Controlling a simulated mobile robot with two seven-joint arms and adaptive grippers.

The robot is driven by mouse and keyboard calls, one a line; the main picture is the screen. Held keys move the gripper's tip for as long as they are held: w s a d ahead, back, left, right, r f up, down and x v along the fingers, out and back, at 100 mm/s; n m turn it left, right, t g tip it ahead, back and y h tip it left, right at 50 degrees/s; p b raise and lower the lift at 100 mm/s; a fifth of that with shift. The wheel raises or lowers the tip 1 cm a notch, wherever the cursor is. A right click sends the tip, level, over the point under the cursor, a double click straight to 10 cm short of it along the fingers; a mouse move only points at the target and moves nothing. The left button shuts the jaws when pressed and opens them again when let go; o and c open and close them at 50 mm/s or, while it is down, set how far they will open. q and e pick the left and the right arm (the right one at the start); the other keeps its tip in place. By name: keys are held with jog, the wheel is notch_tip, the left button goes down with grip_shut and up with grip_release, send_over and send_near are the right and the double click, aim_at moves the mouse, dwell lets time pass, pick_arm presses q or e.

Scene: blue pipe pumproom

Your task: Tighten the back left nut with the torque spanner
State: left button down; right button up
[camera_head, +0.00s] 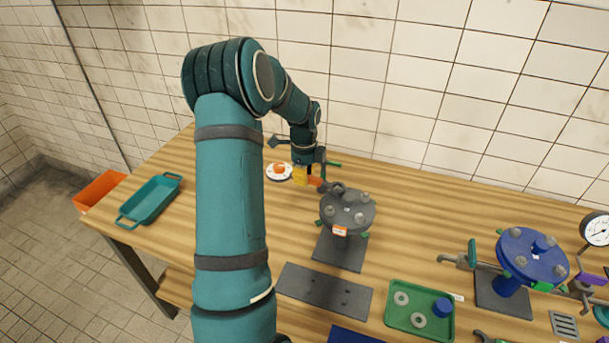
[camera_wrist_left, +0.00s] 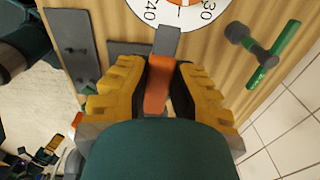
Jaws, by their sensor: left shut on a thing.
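The grey round flange (camera_head: 352,213) stands on a pedestal at the table's middle, with several nuts on top. My left gripper (camera_head: 301,174) is behind and left of it, its yellow fingers shut on the orange handle of the torque spanner (camera_head: 316,181). The spanner's dark head is at the flange's back left edge, at or just over the back left nut, which I cannot make out separately. In the left wrist view the orange handle (camera_wrist_left: 157,85) sits between the yellow fingers (camera_wrist_left: 158,92), with a grey bar beyond it.
A white dial (camera_head: 279,171) with an orange middle lies left of my gripper. A green-handled tool (camera_wrist_left: 270,52) lies near the wall. A blue flange (camera_head: 532,254) and green tray (camera_head: 420,310) stand right. A teal tray (camera_head: 151,200) and orange bin (camera_head: 99,189) are left.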

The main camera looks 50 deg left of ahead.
pick_arm(q)
jog(key=shift+r+p, duration=1.1)
jog(key=shift+r, duration=0.6)
